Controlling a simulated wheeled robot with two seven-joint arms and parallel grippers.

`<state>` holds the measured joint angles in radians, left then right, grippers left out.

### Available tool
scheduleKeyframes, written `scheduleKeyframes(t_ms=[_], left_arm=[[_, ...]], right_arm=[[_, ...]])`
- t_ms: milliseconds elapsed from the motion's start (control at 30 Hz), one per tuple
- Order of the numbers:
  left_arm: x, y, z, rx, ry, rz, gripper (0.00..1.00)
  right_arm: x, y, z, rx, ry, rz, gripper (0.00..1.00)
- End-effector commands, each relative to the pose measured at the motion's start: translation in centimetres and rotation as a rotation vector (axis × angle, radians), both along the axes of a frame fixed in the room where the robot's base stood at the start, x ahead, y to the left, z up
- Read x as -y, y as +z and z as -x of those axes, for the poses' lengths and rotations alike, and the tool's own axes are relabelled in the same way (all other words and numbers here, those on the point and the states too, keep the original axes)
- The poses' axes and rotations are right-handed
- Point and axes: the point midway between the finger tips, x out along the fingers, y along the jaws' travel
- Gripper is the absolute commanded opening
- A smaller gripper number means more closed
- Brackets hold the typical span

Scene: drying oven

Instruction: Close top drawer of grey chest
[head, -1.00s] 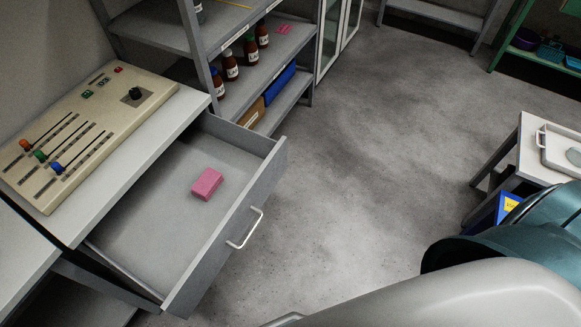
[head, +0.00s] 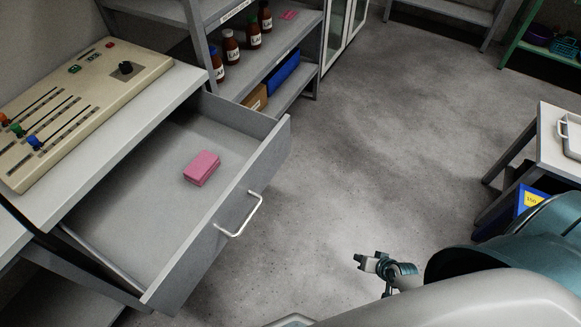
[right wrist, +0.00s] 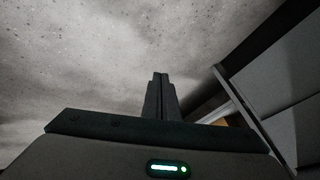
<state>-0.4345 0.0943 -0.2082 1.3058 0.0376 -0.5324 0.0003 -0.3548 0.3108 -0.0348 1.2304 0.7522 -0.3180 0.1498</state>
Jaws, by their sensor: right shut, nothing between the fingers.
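The top drawer (head: 222,222) of the grey chest (head: 128,143) is pulled far out in the head view. Its front has a silver bar handle (head: 243,222). A pink block (head: 202,168) lies inside on the drawer floor. My right gripper (head: 361,261) is to the right of the drawer front, apart from the handle, over the floor. Its fingers are shut and empty, as the right wrist view (right wrist: 160,78) also shows. My left gripper is out of view.
A beige control panel (head: 84,110) with sliders sits on the chest top. A shelf with brown bottles (head: 231,47) stands behind the drawer. A white-topped table (head: 552,145) is at the right. The floor (head: 390,130) between them is clear.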

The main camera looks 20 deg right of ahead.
Motion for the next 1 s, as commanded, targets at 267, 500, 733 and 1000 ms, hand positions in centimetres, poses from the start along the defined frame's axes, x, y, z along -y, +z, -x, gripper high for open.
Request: scheduleKeyframes(t_ms=[267, 500, 733, 1000], left_arm=[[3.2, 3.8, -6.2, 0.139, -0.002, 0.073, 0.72], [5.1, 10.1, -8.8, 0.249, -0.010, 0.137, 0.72], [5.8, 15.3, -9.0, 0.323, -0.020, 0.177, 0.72], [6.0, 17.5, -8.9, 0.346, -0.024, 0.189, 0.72]], right_arm=[[2.2, 10.9, -12.3, 0.314, -0.160, -0.360, 0.00], [-1.2, 24.2, -16.7, 0.492, -0.111, -0.730, 0.00], [-5.8, 33.6, -15.7, 0.533, 0.005, -0.993, 0.00], [-7.5, 37.0, -14.6, 0.528, 0.053, -1.082, 0.00]])
